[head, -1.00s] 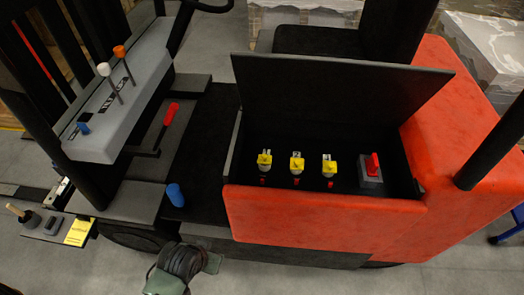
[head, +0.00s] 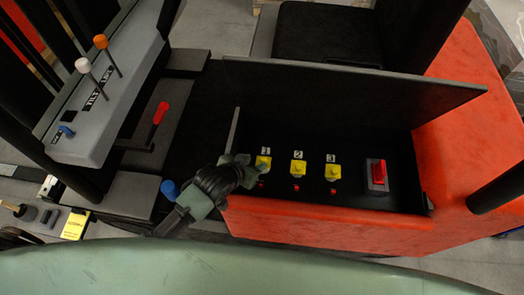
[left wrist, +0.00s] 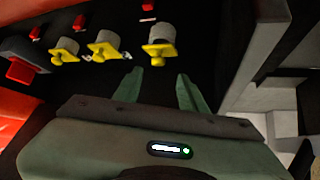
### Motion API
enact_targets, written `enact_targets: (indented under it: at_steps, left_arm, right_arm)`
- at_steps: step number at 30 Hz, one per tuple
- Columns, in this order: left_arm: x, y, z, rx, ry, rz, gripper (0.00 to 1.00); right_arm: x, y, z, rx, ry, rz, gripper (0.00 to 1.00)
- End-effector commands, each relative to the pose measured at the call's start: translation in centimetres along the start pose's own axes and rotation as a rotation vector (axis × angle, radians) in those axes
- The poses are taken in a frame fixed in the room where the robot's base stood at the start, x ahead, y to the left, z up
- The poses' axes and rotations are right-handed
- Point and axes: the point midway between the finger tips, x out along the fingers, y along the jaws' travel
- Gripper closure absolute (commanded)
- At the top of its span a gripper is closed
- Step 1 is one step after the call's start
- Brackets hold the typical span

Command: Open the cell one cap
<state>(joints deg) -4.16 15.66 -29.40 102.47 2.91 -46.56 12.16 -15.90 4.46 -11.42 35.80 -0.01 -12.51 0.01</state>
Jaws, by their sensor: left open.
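The cell one cap (head: 263,164) is yellow, under a white "1" label, at the left end of a row in the dark open compartment. It also shows in the left wrist view (left wrist: 160,49) as a yellow winged piece on a grey round body. My left gripper (head: 243,167) is just left of this cap, reaching over the compartment's left front corner. In the left wrist view my left gripper (left wrist: 160,80) has its fingers apart and empty, with the cap just beyond and between the tips. Contact cannot be told. My right gripper is not in view.
Cap two (head: 298,168) and cap three (head: 333,171) stand to the right, then a red switch (head: 377,173). The raised lid (head: 350,100) stands behind, and a red front wall (head: 320,220) borders the compartment. A red lever (head: 160,112) and a blue knob (head: 169,189) are left.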

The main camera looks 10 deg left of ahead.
Motion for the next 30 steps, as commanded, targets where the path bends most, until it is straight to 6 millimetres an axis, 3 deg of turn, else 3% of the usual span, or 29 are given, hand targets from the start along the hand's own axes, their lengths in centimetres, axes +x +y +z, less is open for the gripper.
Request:
enact_targets:
  at_steps: [11,21,26,30]
  left_arm:
    - [5.2,0.0,-0.2,-0.001,-0.001,0.000,0.59]
    - [6.8,0.0,0.0,0.000,0.000,0.000,0.59]
    - [6.8,0.0,0.0,0.000,0.000,0.000,0.59]
    - [6.8,0.0,0.0,0.000,-0.001,0.000,0.95]
  right_arm:
    - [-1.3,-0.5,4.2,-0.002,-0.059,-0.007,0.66]
    - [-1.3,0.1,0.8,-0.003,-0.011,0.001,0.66]
    - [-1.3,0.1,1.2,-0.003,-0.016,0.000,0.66]
    - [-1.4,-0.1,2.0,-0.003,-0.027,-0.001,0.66]
